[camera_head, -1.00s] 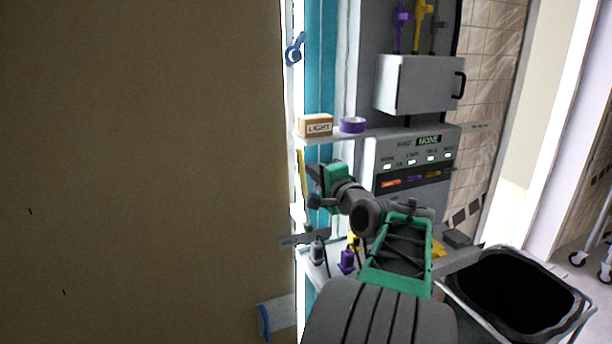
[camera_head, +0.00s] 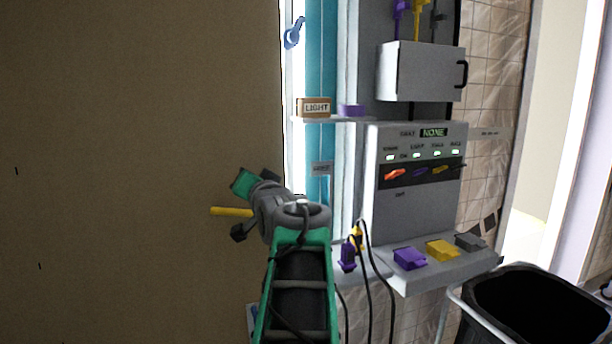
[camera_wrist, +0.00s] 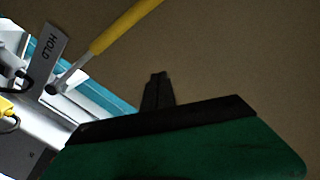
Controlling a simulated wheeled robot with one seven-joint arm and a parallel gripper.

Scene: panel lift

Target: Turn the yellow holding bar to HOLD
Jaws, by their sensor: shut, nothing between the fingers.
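The yellow holding bar (camera_head: 230,211) lies about level in the head view, reaching left across the brown panel; my arm hides its right end. In the wrist view the yellow bar (camera_wrist: 125,25) runs up and right from a grey pivot end (camera_wrist: 53,89). A grey plate lettered HOLD (camera_wrist: 47,50) is beside that pivot. My gripper (camera_wrist: 158,77) is shut and empty in front of the brown panel, below and right of the bar in the wrist view, with a gap between them in the picture. In the head view my fingertips are hidden.
The brown panel (camera_head: 130,120) fills the left. A shelf holds a LIGHT box (camera_head: 314,107) and a purple roll (camera_head: 351,110). A grey console (camera_head: 420,205) reading NONE stands right, with hanging cables (camera_head: 365,270) before it. A black bin (camera_head: 530,305) is lower right.

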